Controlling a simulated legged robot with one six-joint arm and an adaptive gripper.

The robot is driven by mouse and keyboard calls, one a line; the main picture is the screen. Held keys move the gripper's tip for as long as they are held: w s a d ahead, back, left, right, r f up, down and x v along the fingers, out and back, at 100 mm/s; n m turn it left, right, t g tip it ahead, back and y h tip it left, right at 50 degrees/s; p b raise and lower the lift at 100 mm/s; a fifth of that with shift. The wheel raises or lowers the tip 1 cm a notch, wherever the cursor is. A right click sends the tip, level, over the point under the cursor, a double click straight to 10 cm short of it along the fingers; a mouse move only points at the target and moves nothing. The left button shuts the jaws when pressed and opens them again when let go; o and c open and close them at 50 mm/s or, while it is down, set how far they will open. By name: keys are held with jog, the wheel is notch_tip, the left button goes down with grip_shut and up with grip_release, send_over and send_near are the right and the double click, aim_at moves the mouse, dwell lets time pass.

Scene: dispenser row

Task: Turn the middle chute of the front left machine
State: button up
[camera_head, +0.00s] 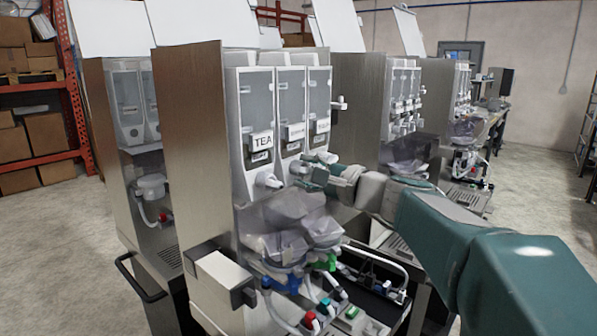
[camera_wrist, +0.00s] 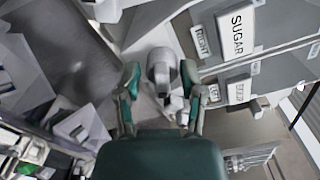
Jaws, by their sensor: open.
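The front left machine (camera_head: 193,130) has three grey canisters side by side. The left one is labelled TEA and its white chute (camera_head: 268,180) is clear of me. My gripper (camera_head: 306,172) comes in from the right at the middle chute (camera_head: 297,167), which is partly covered by it. In the wrist view my gripper (camera_wrist: 162,92) is open, with one green finger on each side of a white chute (camera_wrist: 161,68). The chute's round end and short spout show between the fingers. I cannot tell whether either finger touches it. A SUGAR label (camera_wrist: 236,32) shows beside it.
Clear funnel bowls (camera_head: 290,225) and tubes with coloured fittings (camera_head: 310,320) sit below the chutes. Another machine (camera_head: 122,120) stands to the left. More machines (camera_head: 352,110) stand behind on the right, near my arm. Open floor (camera_head: 545,220) lies at the right.

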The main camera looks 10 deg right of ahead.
jog(key=shift+w+a, duration=0.1)
jog(key=shift+w, duration=0.05)
grip_shut()
jog(key=shift+m, duration=0.7)
